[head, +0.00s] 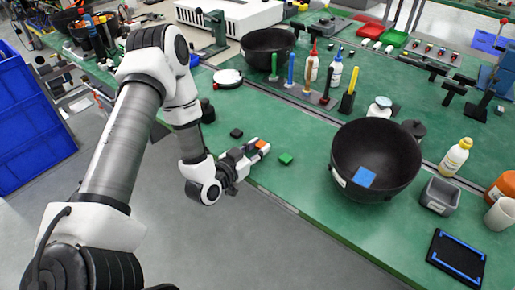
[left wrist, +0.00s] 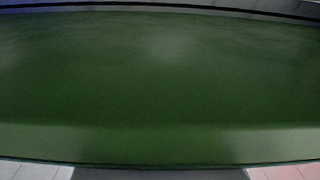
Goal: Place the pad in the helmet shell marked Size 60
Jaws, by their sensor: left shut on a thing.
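My left gripper (head: 256,151) reaches in from the left, low over the near edge of the green bench. It is shut on a small orange pad (head: 263,145) at its tip. A black bowl-like helmet shell (head: 400,153) stands open side up to the right, with a blue pad (head: 363,177) inside it. A second black shell (head: 268,42) stands further back. Each has a small white label, too small to read. A green pad (head: 286,158) lies just right of the gripper, and a black pad (head: 236,133) lies behind it. My right gripper is out of view.
A row of upright tools and bottles (head: 311,66) stands behind the near shell. A yellow-capped bottle (head: 455,157), a grey bin (head: 440,195) and a black tray with blue edges (head: 457,258) are at right. The left wrist view shows bare bench top (left wrist: 160,75).

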